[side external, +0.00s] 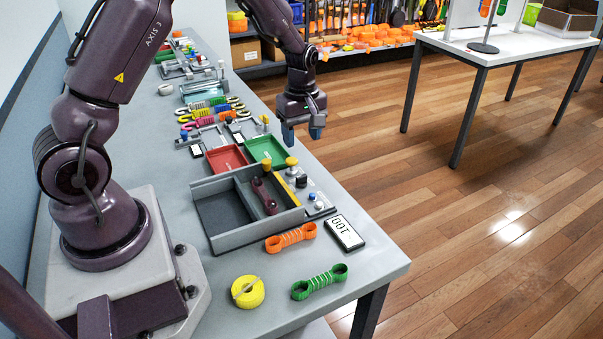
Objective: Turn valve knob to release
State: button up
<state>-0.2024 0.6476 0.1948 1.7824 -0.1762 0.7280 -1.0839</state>
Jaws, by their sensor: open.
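A small control panel (322,200) lies along the right side of the grey tray box on the bench. It carries a yellow knob (291,162), a black knob (301,181) and small blue-topped buttons. I cannot tell for sure which one is the valve knob, or how it is turned. My gripper (302,136) points down with its blue-tipped fingers apart and nothing visible between them. It hangs in the air beyond the panel in the picture, near the bench's right edge, and appears apart from the knobs.
The grey tray box (227,242) holds a dark purple strap piece (263,196). Red (227,160) and green (266,150) trays lie behind it. An orange strap (291,238), a digit display (344,233), a yellow coil (248,291) and a green strap (320,282) lie in front.

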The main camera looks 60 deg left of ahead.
aim_at(302, 176)
notch_tip(302, 176, down, 11)
jog(key=shift+f, duration=0.1)
dwell(0.3)
jog(key=c, duration=0.9)
